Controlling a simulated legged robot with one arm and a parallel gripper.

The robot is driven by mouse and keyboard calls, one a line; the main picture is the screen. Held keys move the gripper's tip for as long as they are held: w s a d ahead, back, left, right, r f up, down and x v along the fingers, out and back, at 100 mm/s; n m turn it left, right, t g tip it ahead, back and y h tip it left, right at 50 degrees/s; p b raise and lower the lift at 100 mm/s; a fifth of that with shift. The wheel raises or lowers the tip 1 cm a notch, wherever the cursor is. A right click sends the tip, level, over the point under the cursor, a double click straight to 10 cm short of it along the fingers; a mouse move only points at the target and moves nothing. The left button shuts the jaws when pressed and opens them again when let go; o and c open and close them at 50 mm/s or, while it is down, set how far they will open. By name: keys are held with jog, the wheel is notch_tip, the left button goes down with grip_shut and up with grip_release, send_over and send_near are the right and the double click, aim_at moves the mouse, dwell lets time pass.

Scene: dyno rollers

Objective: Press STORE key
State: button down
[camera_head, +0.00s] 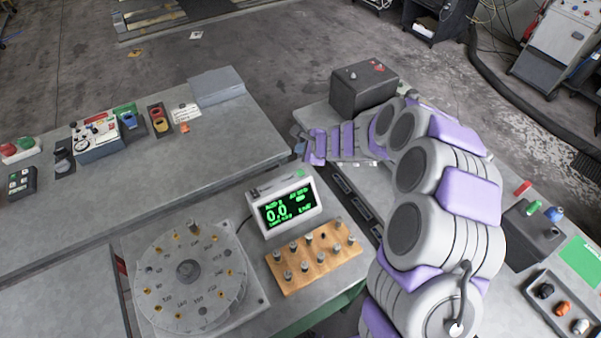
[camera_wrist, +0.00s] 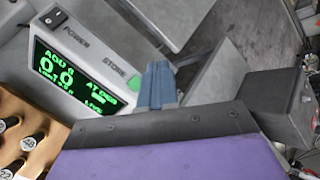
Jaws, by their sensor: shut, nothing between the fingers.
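A white display box (camera_head: 262,233) stands on the bench with a lit green readout showing 0.0. It also shows at the left of the wrist view (camera_wrist: 97,50), with POWER and STORE labels along its top edge. The green STORE key (camera_wrist: 134,83) sits beside the STORE label, and it appears at the top right of the box in the head view (camera_head: 301,173). My gripper (camera_head: 299,143) is shut and empty, above and behind the box. In the wrist view its blue-grey fingers (camera_wrist: 157,72) are just right of the key; I cannot tell whether they touch it.
A wooden block with several metal pegs (camera_head: 315,258) stands in front of the box. A round dial plate (camera_head: 188,268) is at its left. A dark box (camera_head: 362,88) stands behind my arm. The left bench has free room in its middle.

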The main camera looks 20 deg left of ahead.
aim_at(302, 174)
jog(key=shift+f+b, duration=3.4)
jog(key=shift+f, duration=0.7)
jog(key=shift+f, duration=0.1)
jog(key=shift+f+b, duration=0.25)
jog(key=shift+b, duration=0.15)
jog(key=shift+f+b, duration=0.4)
jog(key=shift+r, duration=0.1)
jog(key=shift+r+p, duration=0.7)
jog(key=shift+r+p, duration=2.15)
jog(key=shift+r, duration=0.4)
